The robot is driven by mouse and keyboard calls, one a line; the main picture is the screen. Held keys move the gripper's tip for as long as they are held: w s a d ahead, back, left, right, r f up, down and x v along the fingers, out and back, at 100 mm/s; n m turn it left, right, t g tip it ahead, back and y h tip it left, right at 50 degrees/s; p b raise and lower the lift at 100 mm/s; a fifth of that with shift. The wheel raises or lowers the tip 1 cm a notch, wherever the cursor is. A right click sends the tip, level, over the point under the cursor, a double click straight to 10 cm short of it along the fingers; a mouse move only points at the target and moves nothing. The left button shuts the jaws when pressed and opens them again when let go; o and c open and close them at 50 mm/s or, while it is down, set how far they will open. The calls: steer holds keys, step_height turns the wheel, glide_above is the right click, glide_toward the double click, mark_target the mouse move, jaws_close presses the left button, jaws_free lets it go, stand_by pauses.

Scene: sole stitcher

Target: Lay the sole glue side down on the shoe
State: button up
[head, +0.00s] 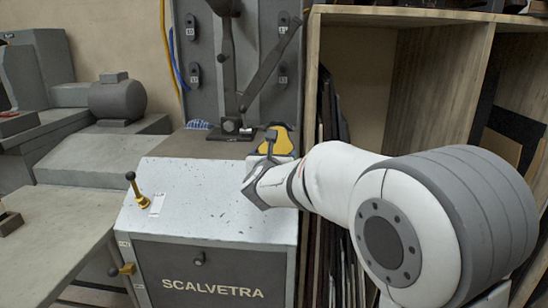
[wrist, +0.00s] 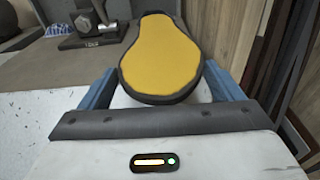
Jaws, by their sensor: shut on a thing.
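The sole (head: 279,139) shows in the head view as a yellow face with a dark edge, at the right end of the machine top. In the wrist view the sole (wrist: 160,55) fills the space between my fingers, its yellow face, which looks like the glue side, turned to the camera, with a dark rim around it. My gripper (head: 270,150) is shut on the sole; in the wrist view its blue fingers (wrist: 160,80) stand at either side of the sole's near end. The sole's underside is hidden. I cannot make out a shoe in either view.
The machine (head: 215,210) marked SCALVETRA has a pale sloping top with a knob lever (head: 132,185). A dark metal foot (head: 231,130) carries a post and arm behind it. A wooden shelf (head: 410,80) stands close at right.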

steer(key=s+r, duration=0.3)
steer(key=s, duration=0.6)
steer(key=shift+a, duration=0.15)
stand_by(0.5)
steer(key=shift+s+r, duration=0.1)
steer(key=shift+r, duration=0.05)
steer(key=s+r+p, duration=0.4)
steer(key=r+p, duration=0.1)
steer(key=r, duration=0.3)
steer(key=shift+r, duration=0.35)
steer(key=shift+a+f, duration=0.1)
steer(key=m+b, duration=0.6)
steer(key=m, duration=0.3)
steer(key=shift+b, duration=0.35)
